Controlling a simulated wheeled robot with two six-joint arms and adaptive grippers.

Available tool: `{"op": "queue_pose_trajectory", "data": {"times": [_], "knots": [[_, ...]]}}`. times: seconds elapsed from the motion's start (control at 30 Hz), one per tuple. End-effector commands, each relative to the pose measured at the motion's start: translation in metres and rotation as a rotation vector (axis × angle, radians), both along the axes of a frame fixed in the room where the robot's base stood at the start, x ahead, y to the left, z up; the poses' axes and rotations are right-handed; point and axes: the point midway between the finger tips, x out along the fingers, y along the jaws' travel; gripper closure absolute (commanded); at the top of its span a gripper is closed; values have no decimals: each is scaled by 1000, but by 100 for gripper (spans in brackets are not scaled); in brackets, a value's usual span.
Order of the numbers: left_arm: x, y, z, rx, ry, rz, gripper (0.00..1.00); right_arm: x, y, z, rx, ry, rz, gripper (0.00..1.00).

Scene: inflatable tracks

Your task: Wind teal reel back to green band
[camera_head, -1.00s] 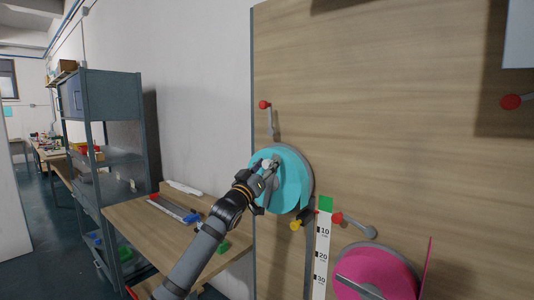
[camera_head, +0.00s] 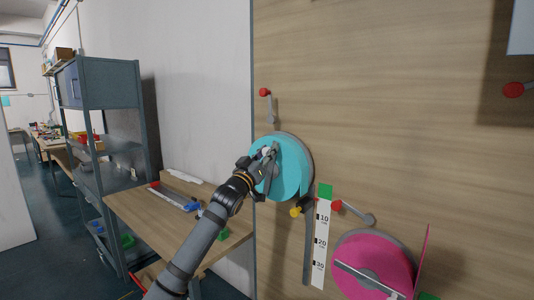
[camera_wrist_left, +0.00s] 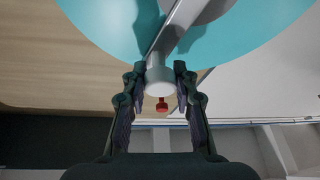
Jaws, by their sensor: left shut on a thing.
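The teal reel (camera_head: 290,176) is mounted on the upright wooden board, with a grey crank across its face. My left gripper (camera_head: 267,154) is at the reel's upper left, its fingers shut around the crank's pale knob. In the left wrist view the round knob (camera_wrist_left: 159,80) sits between the two fingertips, with the teal disc (camera_wrist_left: 235,35) behind it. A dark grey strip (camera_head: 307,245) hangs below the reel beside a white scale (camera_head: 320,245) marked 10, 20 and 30. The green band (camera_head: 325,191) is at the top of the scale. My right gripper is out of view.
A pink reel (camera_head: 372,262) with its own crank is at the lower right. Red-knobbed levers (camera_head: 265,92) and a yellow knob (camera_head: 296,212) are near the teal reel. A wooden bench (camera_head: 150,220) and grey shelving (camera_head: 100,150) stand to the left.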

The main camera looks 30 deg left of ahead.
Motion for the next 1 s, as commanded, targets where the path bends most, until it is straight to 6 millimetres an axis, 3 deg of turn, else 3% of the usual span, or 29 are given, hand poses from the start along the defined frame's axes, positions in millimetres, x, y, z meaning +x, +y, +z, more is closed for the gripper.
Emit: {"op": "queue_pose_trajectory", "data": {"times": [0.2,0.57,0.6,0.73,1.0], "knots": [[0,10,-3,-125,5,1,100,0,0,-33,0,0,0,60],[1,13,2,-170,13,1,100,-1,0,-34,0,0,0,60],[1,13,2,-170,13,1,69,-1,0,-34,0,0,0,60],[1,13,2,-169,13,1,52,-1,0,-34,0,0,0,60],[1,13,2,-169,12,1,48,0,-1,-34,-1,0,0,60]]}}
